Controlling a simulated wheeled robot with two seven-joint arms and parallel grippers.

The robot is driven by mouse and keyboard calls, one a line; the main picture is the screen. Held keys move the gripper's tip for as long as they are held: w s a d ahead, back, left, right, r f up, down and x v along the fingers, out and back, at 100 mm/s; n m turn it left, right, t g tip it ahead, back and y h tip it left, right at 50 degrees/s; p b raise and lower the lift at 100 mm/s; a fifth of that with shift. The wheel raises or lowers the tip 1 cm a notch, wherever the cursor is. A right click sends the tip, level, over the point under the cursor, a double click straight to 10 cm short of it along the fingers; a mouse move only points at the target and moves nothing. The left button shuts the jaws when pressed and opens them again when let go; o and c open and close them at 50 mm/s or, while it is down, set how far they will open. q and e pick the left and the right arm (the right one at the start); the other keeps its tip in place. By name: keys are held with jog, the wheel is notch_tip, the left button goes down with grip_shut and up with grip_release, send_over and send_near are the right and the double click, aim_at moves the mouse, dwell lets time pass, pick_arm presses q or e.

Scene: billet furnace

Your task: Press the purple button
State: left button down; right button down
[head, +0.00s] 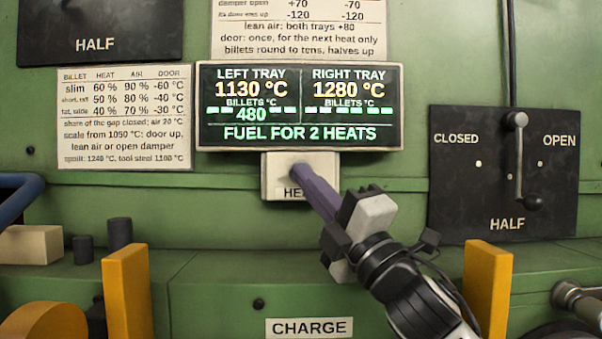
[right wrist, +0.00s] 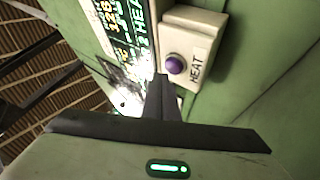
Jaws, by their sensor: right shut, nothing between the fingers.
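The purple button (right wrist: 176,64) is a small round knob on a white box labelled HEAT in the right wrist view. In the head view this white box (head: 272,178) sits just below the display, and the fingers cover the button and part of the label. My right gripper (head: 300,170) is shut and empty, its fingertips in front of the box. In the right wrist view the shut fingers (right wrist: 159,82) end just beside the button. I cannot tell whether they touch it. My left gripper is not in view.
Above the box, a display (head: 299,106) reads left tray 1130 °C and right tray 1280 °C. A black lever panel (head: 460,205) is at the right, its lever pointing down at HALF. Yellow posts (head: 487,290) stand on both sides of the CHARGE label (head: 309,328).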

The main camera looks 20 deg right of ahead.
jog(key=s, duration=0.2)
jog(key=s+a, duration=0.1)
jog(key=s, duration=0.1)
jog(key=shift+s+a, duration=0.2)
jog(key=shift+s, duration=0.2)
dwell(0.9)
